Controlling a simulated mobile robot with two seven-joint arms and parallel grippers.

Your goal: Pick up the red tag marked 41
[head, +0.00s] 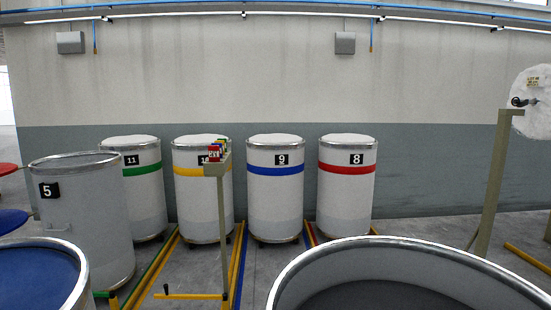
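A small group of coloured tags sits on top of a thin beige stand (222,235) left of the middle. A red tag (214,153) is at the front of the group, with green, blue and yellow pieces close around it. The marking on the red tag is too small to read, so I cannot tell whether it is 41. Neither of my grippers is in view.
White cans marked 11 (145,190), 9 (275,200) and 8 (346,195) stand along the wall. A can marked 5 (85,220) is at left. A large open can (420,258) blocks the front right. Coloured floor rails (160,270) run between.

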